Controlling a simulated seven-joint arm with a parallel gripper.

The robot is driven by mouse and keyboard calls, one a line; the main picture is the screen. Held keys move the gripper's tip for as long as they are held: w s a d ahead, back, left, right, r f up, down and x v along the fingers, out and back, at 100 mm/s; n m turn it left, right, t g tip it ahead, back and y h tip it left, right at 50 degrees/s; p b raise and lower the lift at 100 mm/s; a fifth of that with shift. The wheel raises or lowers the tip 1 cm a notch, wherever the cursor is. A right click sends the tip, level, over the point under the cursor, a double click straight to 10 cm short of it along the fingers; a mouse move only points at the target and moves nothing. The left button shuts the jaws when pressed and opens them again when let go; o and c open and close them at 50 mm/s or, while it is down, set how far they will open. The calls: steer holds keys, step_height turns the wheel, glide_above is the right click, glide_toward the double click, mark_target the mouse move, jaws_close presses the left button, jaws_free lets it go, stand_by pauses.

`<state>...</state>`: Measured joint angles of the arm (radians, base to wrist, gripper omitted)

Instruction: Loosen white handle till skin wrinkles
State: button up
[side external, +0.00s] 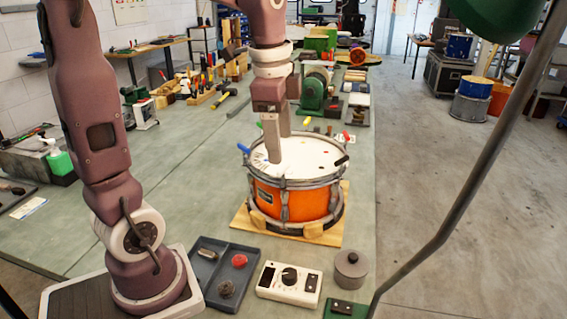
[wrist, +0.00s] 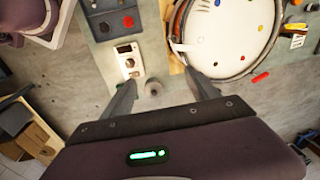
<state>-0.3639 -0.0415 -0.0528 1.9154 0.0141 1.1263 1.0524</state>
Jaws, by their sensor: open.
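The orange drum (side external: 290,200) stands upright on a wooden board, with a pale skin (side external: 308,158) that carries small coloured dots. The skin also shows in the wrist view (wrist: 225,45); I cannot make out wrinkles in it. The white handle (wrist: 186,47) lies at the drum's left rim in the wrist view. In the side view I cannot pick it out clearly near my fingers. My gripper (side external: 279,148) is open and empty over the drum's near-left part in the side view. In the wrist view my gripper (wrist: 160,77) has its right fingertip just below the white handle, apparently apart from it.
Around the drum are a blue handle (side external: 243,149), a green one (side external: 286,123), a red one (side external: 346,135) and a black one (side external: 341,160). A grey tray (side external: 210,278), a white control box (side external: 289,282) and a grey lidded pot (side external: 351,268) stand in front.

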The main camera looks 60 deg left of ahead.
mark_target(283, 166)
steer(key=w+a+f+m, duration=0.1)
steer(key=a, duration=0.1)
steer(key=w+a+f+m+g, duration=0.1)
steer(key=w+a, duration=0.1)
steer(key=w+a+f+m, duration=0.1)
steer(key=a, duration=0.1)
steer(key=shift+w+a+f+h, duration=0.15)
steer(key=shift+w+f+h, duration=0.05)
steer(key=shift+f+h, duration=0.1)
steer(key=shift+m, duration=0.3)
step_height(283, 166, down, 7)
steer(key=shift+r, duration=0.15)
steer(key=c, duration=1.4)
